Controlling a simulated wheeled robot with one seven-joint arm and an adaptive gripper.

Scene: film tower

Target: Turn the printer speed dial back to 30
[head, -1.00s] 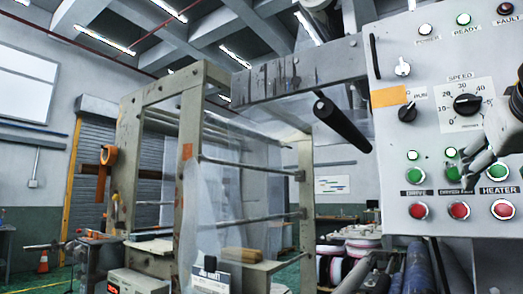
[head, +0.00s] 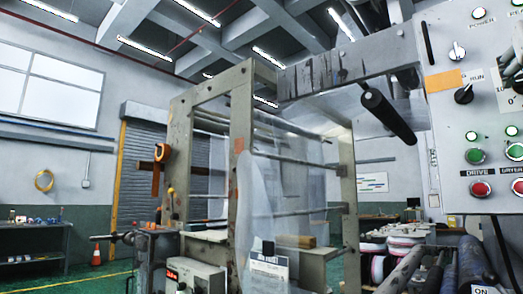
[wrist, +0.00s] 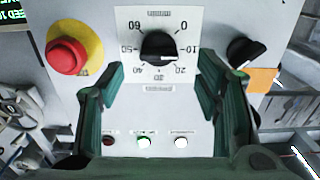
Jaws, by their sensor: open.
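The speed dial (wrist: 158,45) is a black knob on a white plate (wrist: 125,22) marked 0 to 60. In the wrist view it shows upside down at the top middle. I cannot tell which number its pointer marks. My gripper (wrist: 155,75) is open, its two green-grey fingers to the left and right of the dial in that view, with nothing between them. I cannot tell if a finger touches the panel. In the head view, only the plate's left edge (head: 503,97) shows, and the knob is hidden or cut off at the right.
A red emergency button (wrist: 67,52) on a yellow disc and a black selector knob (wrist: 244,50) flank the dial in the wrist view. Small lamps (wrist: 144,142) show lower down. Green (head: 475,156) and red (head: 481,189) buttons sit low on the panel. A dark roller (head: 388,115) juts out left.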

